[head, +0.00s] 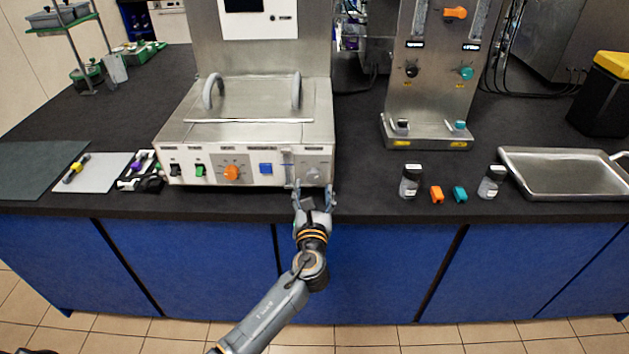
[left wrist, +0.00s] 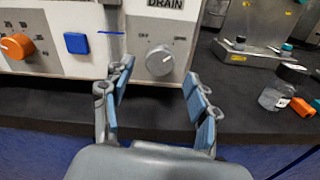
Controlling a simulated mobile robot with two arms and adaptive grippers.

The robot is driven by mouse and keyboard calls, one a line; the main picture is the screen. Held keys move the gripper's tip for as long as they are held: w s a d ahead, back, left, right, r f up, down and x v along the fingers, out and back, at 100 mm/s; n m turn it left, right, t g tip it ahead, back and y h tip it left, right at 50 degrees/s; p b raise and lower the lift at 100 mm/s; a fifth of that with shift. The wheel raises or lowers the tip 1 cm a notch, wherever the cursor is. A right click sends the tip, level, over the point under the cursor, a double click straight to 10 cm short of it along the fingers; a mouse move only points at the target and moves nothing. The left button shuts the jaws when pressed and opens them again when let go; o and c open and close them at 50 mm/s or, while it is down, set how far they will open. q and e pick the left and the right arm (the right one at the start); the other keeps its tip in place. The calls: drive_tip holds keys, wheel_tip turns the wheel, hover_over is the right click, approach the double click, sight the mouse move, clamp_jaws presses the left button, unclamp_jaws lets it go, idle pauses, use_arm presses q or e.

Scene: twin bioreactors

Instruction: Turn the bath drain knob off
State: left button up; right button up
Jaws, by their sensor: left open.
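The drain knob (left wrist: 160,61) is a round silver dial under the DRAIN label on the bath's front panel. In the head view the knob (head: 313,174) is at the panel's right end. The bath (head: 250,135) is a steel box with a lid and two handles. My left gripper (head: 315,195) is open and empty, just in front of the knob. In the left wrist view its fingers (left wrist: 160,100) stand on either side below the knob, apart from it. My right gripper is not in view.
Left of the knob on the panel are a blue button (head: 266,169), an orange dial (head: 232,173) and a green switch (head: 200,171). Right of the bath stand a jar (head: 410,183), orange and teal clips, and a metal tray (head: 570,173). The counter between bath and jar is clear.

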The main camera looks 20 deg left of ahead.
sight(314, 179)
use_arm(q)
drive_tip(key=shift+x, duration=1.85)
drive_tip(key=c, duration=1.2)
